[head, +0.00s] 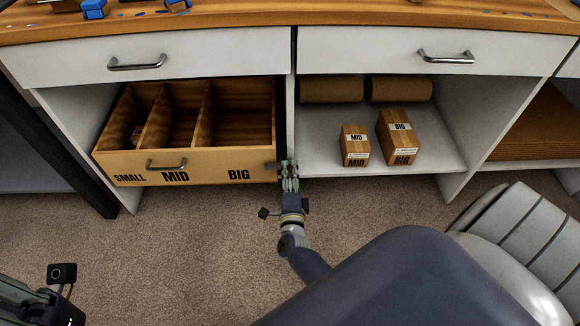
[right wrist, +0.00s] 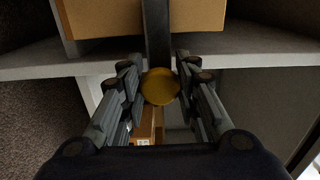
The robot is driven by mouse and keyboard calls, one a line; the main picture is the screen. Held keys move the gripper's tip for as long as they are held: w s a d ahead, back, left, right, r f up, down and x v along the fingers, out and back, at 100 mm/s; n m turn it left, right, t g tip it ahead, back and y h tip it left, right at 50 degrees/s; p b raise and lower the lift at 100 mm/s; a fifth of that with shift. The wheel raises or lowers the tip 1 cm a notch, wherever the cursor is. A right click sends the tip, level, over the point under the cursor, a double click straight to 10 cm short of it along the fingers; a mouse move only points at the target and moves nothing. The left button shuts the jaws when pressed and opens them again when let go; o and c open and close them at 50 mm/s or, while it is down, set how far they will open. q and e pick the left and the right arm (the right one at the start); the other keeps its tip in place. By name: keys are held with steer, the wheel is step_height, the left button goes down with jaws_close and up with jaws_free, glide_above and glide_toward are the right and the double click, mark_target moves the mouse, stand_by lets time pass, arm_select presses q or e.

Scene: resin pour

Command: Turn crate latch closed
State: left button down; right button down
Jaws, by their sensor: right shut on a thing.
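The wooden crate (head: 190,164) sits in the left cubby of the bench, with SMALL, MID and BIG on its front. My right gripper (head: 289,168) is at the crate's right front corner, by the cubby divider. In the right wrist view, a round brass-coloured knob (right wrist: 160,87) lies between its fingertips in front of a dark upright bar (right wrist: 157,30); the fingers are shut on this latch part. The latch's angle is largely hidden by the gripper in the head view. My left arm shows at the lower left, its fingers unclear.
A MID box (head: 355,147) and a BIG box (head: 398,140) stand on the right shelf (head: 440,158), before two brown rolls (head: 332,89). Closed drawers (head: 190,56) are above. A light chair (head: 515,240) is at the lower right. Carpet (head: 170,240) in front is clear.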

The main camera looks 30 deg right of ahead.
steer(key=shift+a, duration=0.1)
steer(key=c, duration=1.2)
jaws_free()
steer(key=shift+s+a, duration=0.1)
steer(key=shift+s, duration=0.05)
steer(key=v, duration=0.7)
